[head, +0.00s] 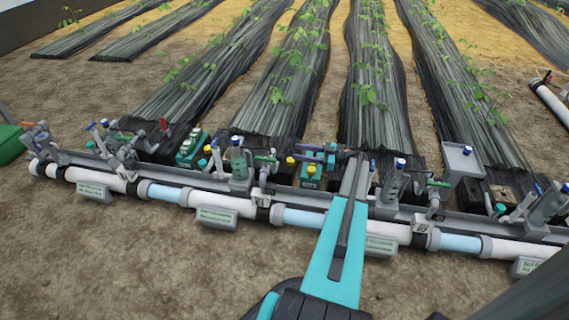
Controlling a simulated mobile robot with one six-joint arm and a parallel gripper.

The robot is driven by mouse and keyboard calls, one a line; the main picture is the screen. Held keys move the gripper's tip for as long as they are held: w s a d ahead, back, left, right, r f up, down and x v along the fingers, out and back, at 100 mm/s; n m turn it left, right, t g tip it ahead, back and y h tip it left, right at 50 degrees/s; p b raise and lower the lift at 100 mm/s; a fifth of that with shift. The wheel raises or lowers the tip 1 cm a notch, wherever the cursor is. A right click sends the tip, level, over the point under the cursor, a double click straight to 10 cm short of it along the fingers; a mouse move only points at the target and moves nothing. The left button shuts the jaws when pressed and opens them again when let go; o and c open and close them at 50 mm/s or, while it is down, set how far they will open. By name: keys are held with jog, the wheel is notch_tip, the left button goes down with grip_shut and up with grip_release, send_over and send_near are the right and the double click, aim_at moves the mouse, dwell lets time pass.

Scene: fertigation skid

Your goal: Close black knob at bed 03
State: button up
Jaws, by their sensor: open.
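My arm reaches up from the bottom centre to the valve row. Its wrist bends left there, and my gripper (302,152) is small among the fittings beside a teal unit with yellow caps (310,172). The jaws are open; no object shows held between them. I cannot tell whether they touch anything. I cannot pick out the black knob; the fittings there are small and partly covered by my wrist. The sign plates, such as the one behind my forearm (380,246), are too small to read, so I cannot tell which is bed 03.
A white and light-blue pipe (165,193) runs across the front with sign plates (217,217) below it. Upright valves with blue caps (467,151) and coloured handles line the row. Black-covered plant beds (372,95) lie behind. A green bin (10,145) stands left.

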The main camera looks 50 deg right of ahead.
jog(key=b, duration=0.4)
send_near(280, 158)
jog(key=shift+w+d+f, duration=0.35)
jog(key=shift+w+f, duration=0.25)
jog(key=shift+w, duration=0.05)
jog(key=b+x, duration=0.2)
jog(key=x, duration=0.5)
jog(key=shift+w+a+b, duration=0.15)
jog(key=shift+w+b, duration=0.05)
jog(key=shift+b, duration=0.2)
jog(key=c, duration=1)
jog(key=shift+c, duration=0.2)
